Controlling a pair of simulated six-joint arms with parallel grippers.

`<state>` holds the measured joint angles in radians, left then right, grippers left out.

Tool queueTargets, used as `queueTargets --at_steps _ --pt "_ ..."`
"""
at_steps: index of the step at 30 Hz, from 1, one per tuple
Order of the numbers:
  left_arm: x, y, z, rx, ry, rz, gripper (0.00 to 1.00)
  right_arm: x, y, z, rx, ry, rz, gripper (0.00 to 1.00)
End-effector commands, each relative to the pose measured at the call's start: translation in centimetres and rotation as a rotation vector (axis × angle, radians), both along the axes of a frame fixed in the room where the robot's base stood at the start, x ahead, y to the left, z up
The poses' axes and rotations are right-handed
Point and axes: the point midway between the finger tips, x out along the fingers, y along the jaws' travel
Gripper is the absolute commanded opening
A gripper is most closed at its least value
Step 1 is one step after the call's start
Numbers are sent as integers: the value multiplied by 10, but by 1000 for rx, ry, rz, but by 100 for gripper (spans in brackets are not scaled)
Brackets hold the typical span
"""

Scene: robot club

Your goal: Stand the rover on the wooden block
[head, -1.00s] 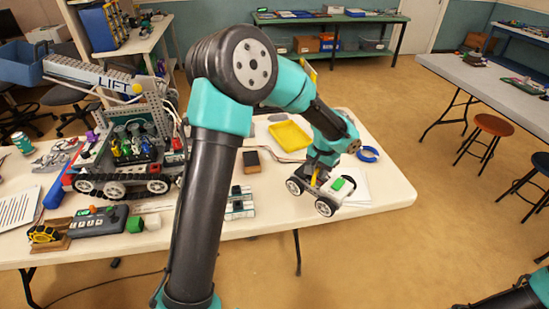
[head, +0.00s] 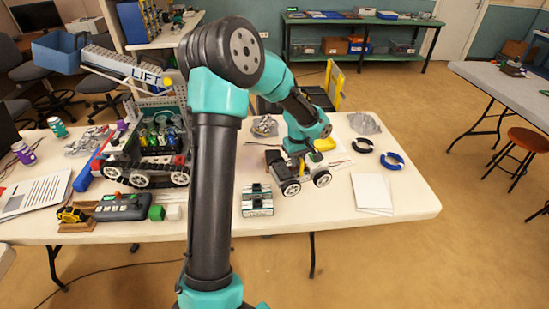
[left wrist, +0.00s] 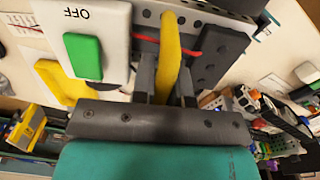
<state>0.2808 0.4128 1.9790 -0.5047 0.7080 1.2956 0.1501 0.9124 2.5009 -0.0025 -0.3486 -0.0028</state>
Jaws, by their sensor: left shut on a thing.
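That view also shows the rover's white OFF box with a green switch (left wrist: 83,56). I cannot tell whether the wheels touch anything. My right gripper is out of view.
A small grey-green device (head: 257,200) lies close in front of the rover, to the left. A tracked LIFT robot (head: 150,150) stands at left. A black ring (head: 363,145), a blue ring (head: 392,160) and white paper (head: 372,192) lie at right.

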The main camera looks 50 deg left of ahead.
Motion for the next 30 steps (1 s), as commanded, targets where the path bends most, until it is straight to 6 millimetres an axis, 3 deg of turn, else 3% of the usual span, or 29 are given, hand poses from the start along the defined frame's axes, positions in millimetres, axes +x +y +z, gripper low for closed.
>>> queueTargets --at_steps 3,10,23,30 --pt "-19 31 1 4 -2 189 0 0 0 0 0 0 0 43" --pt "-45 66 0 8 -2 439 0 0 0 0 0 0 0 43" --pt "-51 73 0 9 -2 496 0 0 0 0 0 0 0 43" --pt "-41 83 -2 9 -1 497 0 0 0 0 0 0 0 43"
